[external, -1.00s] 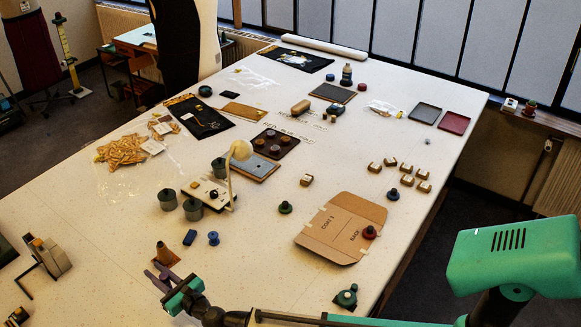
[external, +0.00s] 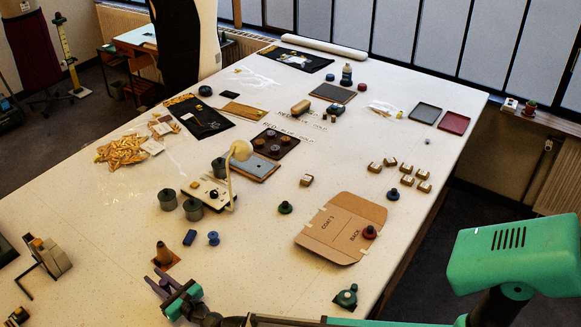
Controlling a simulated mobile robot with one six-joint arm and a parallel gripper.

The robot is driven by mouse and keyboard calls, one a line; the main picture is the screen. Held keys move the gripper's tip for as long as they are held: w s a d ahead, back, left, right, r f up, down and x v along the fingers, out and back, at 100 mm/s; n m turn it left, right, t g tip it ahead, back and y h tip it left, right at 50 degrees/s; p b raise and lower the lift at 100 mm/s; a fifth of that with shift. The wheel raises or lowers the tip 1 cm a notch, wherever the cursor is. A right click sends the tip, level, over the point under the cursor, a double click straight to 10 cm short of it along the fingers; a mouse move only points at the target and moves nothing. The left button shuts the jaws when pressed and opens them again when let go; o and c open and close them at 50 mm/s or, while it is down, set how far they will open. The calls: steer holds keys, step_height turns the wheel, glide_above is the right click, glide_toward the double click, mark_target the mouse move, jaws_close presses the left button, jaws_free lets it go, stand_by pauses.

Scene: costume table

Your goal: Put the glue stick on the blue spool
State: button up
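The blue spool (external: 213,238) stands upright on the white table, left of centre toward the front, with nothing visible on its top. A small dark blue block (external: 190,237) lies just left of it. I cannot tell for sure which thing is the glue stick; a small dark bottle-like object (external: 346,74) stands far back on the table. My gripper (external: 152,276) is low at the front left, with its two purple fingers apart and nothing visible between them. It is in front of and left of the blue spool, clear of it.
A brown cone on a square base (external: 163,255) stands just beyond my gripper. Grey cylinders (external: 193,209) and a white box with a lamp (external: 207,193) stand behind the spool. A cardboard piece (external: 342,228) lies to the right. The table between spool and cardboard is mostly clear.

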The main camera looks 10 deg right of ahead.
mark_target(168, 288)
steer(key=o, duration=0.4)
steer(key=shift+c, duration=0.2)
steer(key=shift+b+v, duration=0.55)
steer(key=shift+v, duration=1.6)
steer(key=shift+b+v, duration=0.95)
steer(key=shift+v, duration=3.8)
steer(key=shift+o, duration=0.5)
